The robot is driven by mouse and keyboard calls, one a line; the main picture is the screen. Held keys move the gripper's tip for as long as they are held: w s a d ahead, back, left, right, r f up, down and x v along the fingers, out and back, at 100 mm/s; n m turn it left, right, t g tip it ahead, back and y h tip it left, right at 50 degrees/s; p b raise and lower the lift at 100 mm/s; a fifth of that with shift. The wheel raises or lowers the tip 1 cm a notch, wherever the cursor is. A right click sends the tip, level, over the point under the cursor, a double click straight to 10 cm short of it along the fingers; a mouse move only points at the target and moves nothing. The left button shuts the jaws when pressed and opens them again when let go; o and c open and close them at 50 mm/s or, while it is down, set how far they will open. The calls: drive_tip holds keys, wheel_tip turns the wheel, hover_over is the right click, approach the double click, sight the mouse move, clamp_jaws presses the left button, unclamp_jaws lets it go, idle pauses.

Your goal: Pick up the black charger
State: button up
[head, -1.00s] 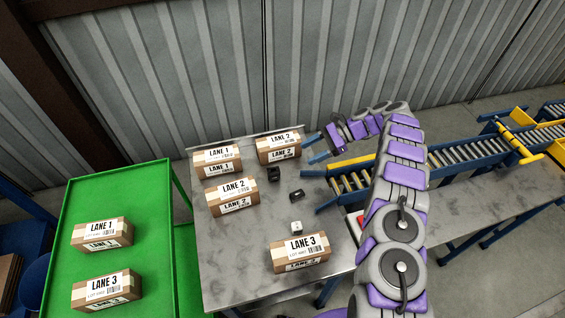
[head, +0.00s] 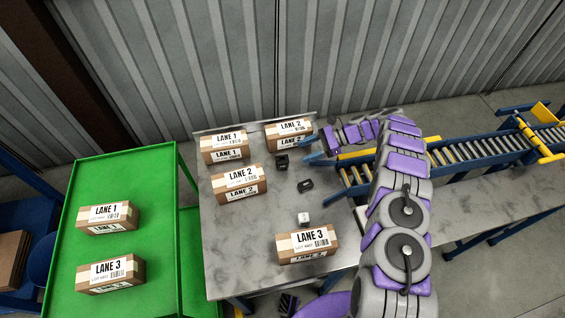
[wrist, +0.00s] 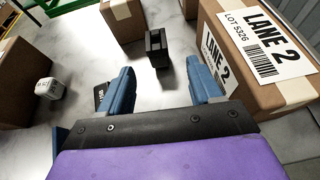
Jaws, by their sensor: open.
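Two small black items lie on the grey metal table (head: 225,275). A black block (head: 282,161) sits by the back Lane 2 carton; it also shows in the wrist view (wrist: 158,48), beyond the gap between my fingers. A flatter black item (head: 305,185) lies nearer; in the wrist view it (wrist: 99,92) is partly hidden behind my left finger. I cannot tell for sure which is the charger. My gripper (head: 308,151) is open and empty, right of the block and apart from it; its blue fingers show in the wrist view (wrist: 160,75).
The back Lane 2 carton (head: 290,133) stands tight beside my right finger in the wrist view. A green cart (head: 150,180) and a roller conveyor (head: 480,146) flank the table.

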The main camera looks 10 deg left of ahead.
sight(282, 160)
drive_tip(key=x, duration=0.4)
drive_tip(key=shift+a, duration=0.15)
drive_tip(key=shift+b+x, duration=0.85)
drive_tip(key=shift+x, duration=2.1)
drive_tip(key=shift+s+f, duration=0.15)
drive_tip(key=c, duration=1.1)
